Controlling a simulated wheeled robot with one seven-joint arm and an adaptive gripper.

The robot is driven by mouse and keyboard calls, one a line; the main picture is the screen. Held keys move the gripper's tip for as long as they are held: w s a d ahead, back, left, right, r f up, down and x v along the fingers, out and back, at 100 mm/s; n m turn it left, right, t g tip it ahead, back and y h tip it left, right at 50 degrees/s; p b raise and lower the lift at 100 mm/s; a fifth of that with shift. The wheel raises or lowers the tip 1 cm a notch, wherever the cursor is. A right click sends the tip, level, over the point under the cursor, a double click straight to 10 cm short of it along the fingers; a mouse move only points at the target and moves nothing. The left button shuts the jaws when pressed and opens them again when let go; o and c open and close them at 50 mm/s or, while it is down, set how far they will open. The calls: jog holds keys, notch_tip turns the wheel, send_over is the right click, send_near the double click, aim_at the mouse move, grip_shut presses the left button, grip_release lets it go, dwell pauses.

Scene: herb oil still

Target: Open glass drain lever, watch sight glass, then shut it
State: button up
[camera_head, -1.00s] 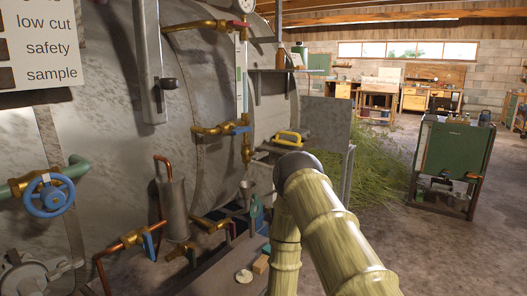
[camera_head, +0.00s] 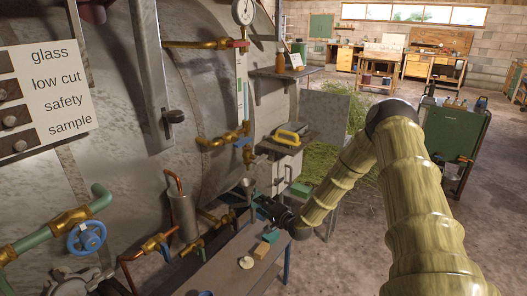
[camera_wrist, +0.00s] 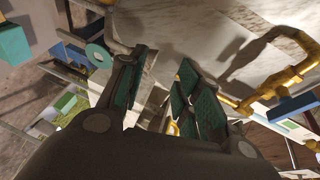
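The sight glass (camera_head: 240,98) is a slim upright tube on the big grey still, under a round gauge. Brass fittings join it above, with a red handle (camera_head: 237,44), and below, with a blue lever (camera_head: 243,143). A short brass drain fitting (camera_head: 249,158) hangs below, above a small metal funnel (camera_head: 247,184). I cannot tell which handle is the glass drain lever. My gripper (camera_head: 262,203) is low beside the funnel. The wrist view shows my gripper (camera_wrist: 165,82) open, its green-padded fingers apart with nothing clearly held. A blue lever (camera_wrist: 294,109) on brass pipe lies to their right.
A label board (camera_head: 55,95) reads glass, low cut, safety, sample. A bench (camera_head: 225,272) below my gripper holds small items. A yellow-handled tool (camera_head: 288,134) rests on a shelf. A blue wheel valve (camera_head: 86,238) and copper pipes crowd the left.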

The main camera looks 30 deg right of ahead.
jog(key=m+t+p, duration=0.2)
jog(key=p, duration=0.3)
send_near(262, 161)
jog(key=shift+h, duration=0.4)
jog(key=shift+w+a+p, duration=0.15)
jog(key=shift+w+p, duration=0.95)
jog(key=shift+w, duration=3.45)
grip_shut()
